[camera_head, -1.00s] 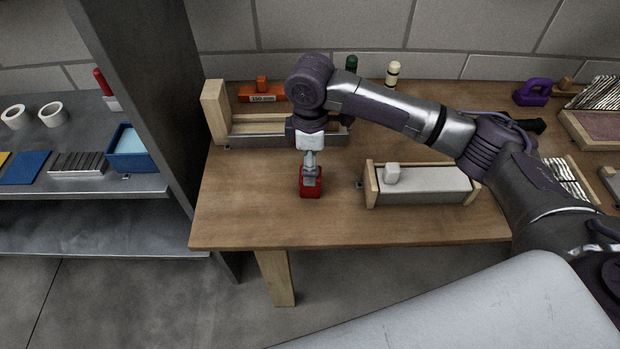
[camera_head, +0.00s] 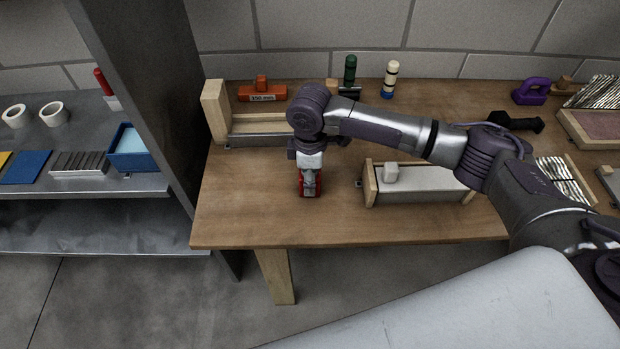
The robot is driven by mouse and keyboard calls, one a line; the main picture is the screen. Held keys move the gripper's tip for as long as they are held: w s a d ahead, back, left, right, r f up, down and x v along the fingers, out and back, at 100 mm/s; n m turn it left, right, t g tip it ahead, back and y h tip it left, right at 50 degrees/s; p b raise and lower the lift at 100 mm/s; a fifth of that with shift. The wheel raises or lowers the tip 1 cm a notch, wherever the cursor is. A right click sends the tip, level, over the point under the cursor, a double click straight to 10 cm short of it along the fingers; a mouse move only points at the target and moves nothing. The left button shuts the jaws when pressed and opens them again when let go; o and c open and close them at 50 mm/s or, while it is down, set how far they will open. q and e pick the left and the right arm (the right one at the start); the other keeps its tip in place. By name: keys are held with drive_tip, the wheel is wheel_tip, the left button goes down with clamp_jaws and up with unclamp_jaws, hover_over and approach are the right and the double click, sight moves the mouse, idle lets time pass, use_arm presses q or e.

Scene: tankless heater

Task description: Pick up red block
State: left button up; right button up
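The red block (camera_head: 303,189) is on the wooden table, near the front edge and left of the middle. My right gripper (camera_head: 311,186) points down at it from above, and its grey fingers cover the middle of the block, with red showing on both sides. It is too small to tell whether the fingers are closed on the block or only beside it. My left gripper is not in view.
Behind my gripper is a wooden holder (camera_head: 215,110). A dark metal shelf panel (camera_head: 150,90) rises left of the table. The table front around the block is clear.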

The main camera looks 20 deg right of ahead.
drive_tip(key=shift+r, duration=0.1)
drive_tip(key=c, duration=0.7)
